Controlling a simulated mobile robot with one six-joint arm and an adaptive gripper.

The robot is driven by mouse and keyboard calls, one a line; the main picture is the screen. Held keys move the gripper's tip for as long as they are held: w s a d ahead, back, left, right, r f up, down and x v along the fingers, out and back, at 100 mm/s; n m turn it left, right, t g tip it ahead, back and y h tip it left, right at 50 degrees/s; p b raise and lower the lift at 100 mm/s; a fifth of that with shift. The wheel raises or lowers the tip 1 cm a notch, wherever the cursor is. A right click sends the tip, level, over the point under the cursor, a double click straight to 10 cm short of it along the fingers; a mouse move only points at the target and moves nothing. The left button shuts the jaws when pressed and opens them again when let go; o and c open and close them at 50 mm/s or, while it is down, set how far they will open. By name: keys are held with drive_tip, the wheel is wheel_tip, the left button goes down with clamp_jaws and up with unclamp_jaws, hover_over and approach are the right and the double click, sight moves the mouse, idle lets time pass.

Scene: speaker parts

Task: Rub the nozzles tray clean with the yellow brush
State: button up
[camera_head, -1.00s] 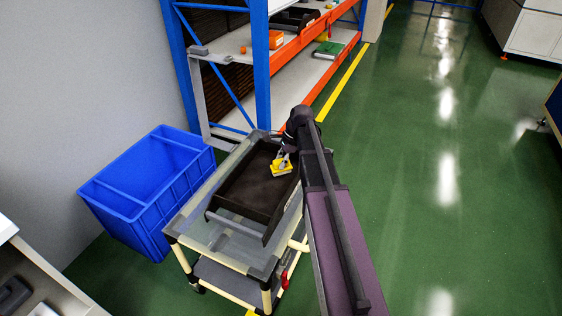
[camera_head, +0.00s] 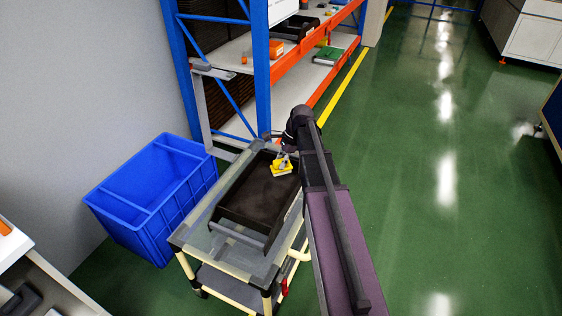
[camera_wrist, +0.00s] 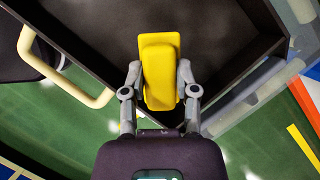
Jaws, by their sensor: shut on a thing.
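The nozzles tray (camera_head: 243,203) is a black, shallow, open tray lying on top of a cart. Its dark inside also shows in the wrist view (camera_wrist: 100,30), with a wall near my gripper. The yellow brush (camera_head: 282,169) is over the right part of the tray, towards its far end. My gripper (camera_head: 284,158) is shut on the brush; in the wrist view the two fingers (camera_wrist: 160,85) clasp its yellow body (camera_wrist: 159,70) from both sides. The brush's underside is hidden, so I cannot tell whether it touches the tray floor.
The cart (camera_head: 200,240) has a pale frame and a grey top. A blue crate (camera_head: 150,200) stands to its left by the wall. A shelf rack with blue posts (camera_head: 262,80) and orange beams stands behind. The green floor (camera_head: 400,200) on the right is clear.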

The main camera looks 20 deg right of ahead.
drive_tip(key=shift+r, duration=0.1)
drive_tip(key=shift+r+p, duration=1.45)
drive_tip(key=shift+p, duration=0.1)
